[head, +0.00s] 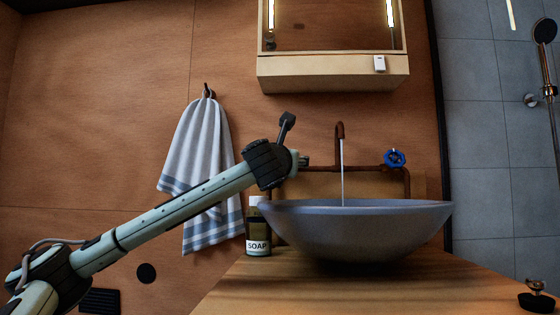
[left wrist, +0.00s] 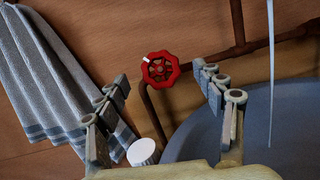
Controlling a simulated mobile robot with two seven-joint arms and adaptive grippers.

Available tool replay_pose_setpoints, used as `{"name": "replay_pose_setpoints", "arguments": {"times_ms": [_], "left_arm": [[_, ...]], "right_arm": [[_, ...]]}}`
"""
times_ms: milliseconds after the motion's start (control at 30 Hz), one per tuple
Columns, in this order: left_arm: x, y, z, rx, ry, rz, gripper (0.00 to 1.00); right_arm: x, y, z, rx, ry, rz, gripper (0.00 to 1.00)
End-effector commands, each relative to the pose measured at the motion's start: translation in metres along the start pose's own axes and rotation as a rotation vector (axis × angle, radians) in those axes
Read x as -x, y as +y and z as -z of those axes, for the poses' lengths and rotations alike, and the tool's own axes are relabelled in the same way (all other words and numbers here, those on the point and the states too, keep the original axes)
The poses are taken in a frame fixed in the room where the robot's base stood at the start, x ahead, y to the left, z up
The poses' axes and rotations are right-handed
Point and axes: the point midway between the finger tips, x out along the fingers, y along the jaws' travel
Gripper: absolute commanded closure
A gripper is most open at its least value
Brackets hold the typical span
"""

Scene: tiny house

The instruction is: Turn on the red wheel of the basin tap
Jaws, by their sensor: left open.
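The red wheel (left wrist: 160,69) of the basin tap shows in the left wrist view, on a dark copper pipe, with a small white mark at its upper left. My left gripper (left wrist: 162,84) is open, one finger on each side of the wheel in the picture; I cannot tell whether they touch it. In the head view my left gripper (head: 301,161) is at the left end of the tap pipe and hides the red wheel. A thin stream of water (head: 342,175) falls from the spout (head: 340,131). The blue wheel (head: 395,159) is at the right.
The grey basin (head: 356,232) stands on a wooden counter (head: 270,285), with a soap bottle (head: 258,230) beside it, close below my gripper. A striped towel (head: 200,145) hangs behind my arm. A mirror cabinet (head: 332,75) is above the tap.

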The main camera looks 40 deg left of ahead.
Motion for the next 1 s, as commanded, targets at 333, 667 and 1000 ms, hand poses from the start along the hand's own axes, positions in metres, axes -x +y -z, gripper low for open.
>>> {"name": "replay_pose_setpoints", "arguments": {"times_ms": [333,667,1000], "left_arm": [[0.065,-0.001,0.0,-0.001,0.0,0.002,0.32],[0.077,0.0,0.0,-0.001,0.0,0.0,0.32],[0.076,0.0,0.0,0.0,0.0,0.0,0.32]], "right_arm": [[0.0,0.0,0.0,0.0,-0.001,0.0,0.0],[0.0,0.0,-0.001,0.0,-0.001,0.0,0.0],[0.0,0.0,-0.001,0.0,-0.002,0.0,0.0]]}}
